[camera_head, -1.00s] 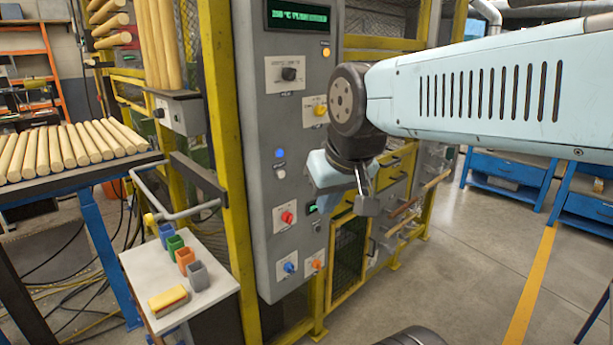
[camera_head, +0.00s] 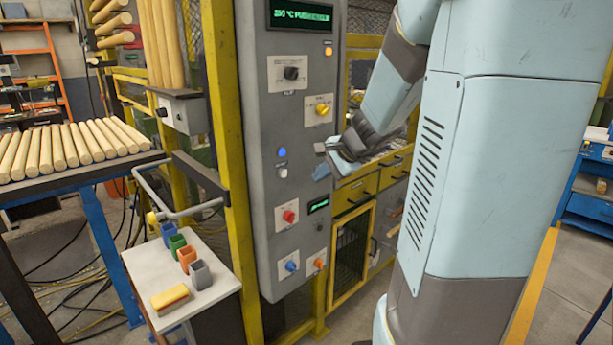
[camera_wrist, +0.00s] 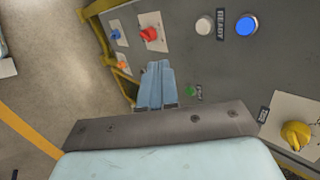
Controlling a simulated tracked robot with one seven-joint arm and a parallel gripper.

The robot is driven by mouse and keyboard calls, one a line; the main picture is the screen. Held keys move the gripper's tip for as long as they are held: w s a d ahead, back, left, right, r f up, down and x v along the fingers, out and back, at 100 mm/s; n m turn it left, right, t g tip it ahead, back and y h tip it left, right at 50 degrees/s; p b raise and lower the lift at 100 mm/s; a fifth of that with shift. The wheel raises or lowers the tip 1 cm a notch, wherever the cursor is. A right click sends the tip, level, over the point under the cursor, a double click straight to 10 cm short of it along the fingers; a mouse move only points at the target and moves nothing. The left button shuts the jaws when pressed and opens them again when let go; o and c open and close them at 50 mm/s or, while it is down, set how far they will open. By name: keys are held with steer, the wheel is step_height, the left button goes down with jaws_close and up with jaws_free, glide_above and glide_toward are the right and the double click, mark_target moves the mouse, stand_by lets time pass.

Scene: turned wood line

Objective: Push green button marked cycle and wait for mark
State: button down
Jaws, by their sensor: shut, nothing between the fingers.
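The grey control panel (camera_head: 262,150) stands upright in the centre of the head view. A small green button (camera_wrist: 193,91) with a dark label beside it is on the panel in the wrist view; I cannot read the label clearly. My gripper (camera_wrist: 158,68) is shut and empty, its pale blue fingers just left of the green button in that view. I cannot tell whether they touch the panel. In the head view my gripper (camera_head: 322,172) is at the panel's right edge, below the yellow knob. The green button is not visible there.
The panel also carries a red knob (camera_wrist: 149,34), a white lamp (camera_wrist: 205,26) marked READY, a lit blue lamp (camera_wrist: 247,25) and a yellow knob (camera_wrist: 296,135). A display (camera_head: 301,15) shows green text. A small table (camera_head: 215,287) with coloured cups stands left.

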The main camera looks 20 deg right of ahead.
steer(key=w+d+f+m+h, duration=0.1)
steer(key=w+d+f+m, duration=0.1)
steer(key=d, duration=0.2)
steer(key=w+d+f+m, duration=0.1)
steer(key=d+f+m, duration=0.2)
steer(key=d, duration=0.2)
steer(key=w+d+f+m+t+h, duration=0.1)
steer(key=w+d+f+m, duration=0.1)
steer(key=d+f, duration=0.1)
steer(key=shift+w+d+f+m+h, duration=0.15)
steer(key=shift+w+d+m+h, duration=0.2)
steer(key=shift+d, duration=0.45)
steer(key=shift+a, duration=0.1)
steer(key=w+a, duration=0.3)
steer(key=w, duration=0.5)
steer(key=shift+w, duration=0.15)
stand_by(1.0)
steer(key=shift+w+a, duration=0.1)
steer(key=shift+w, duration=0.2)
steer(key=shift+w+a, duration=0.15)
steer(key=shift+w, duration=0.2)
stand_by(0.8)
steer(key=shift+s, duration=0.15)
steer(key=shift+s+d, duration=0.3)
steer(key=shift+s, duration=0.3)
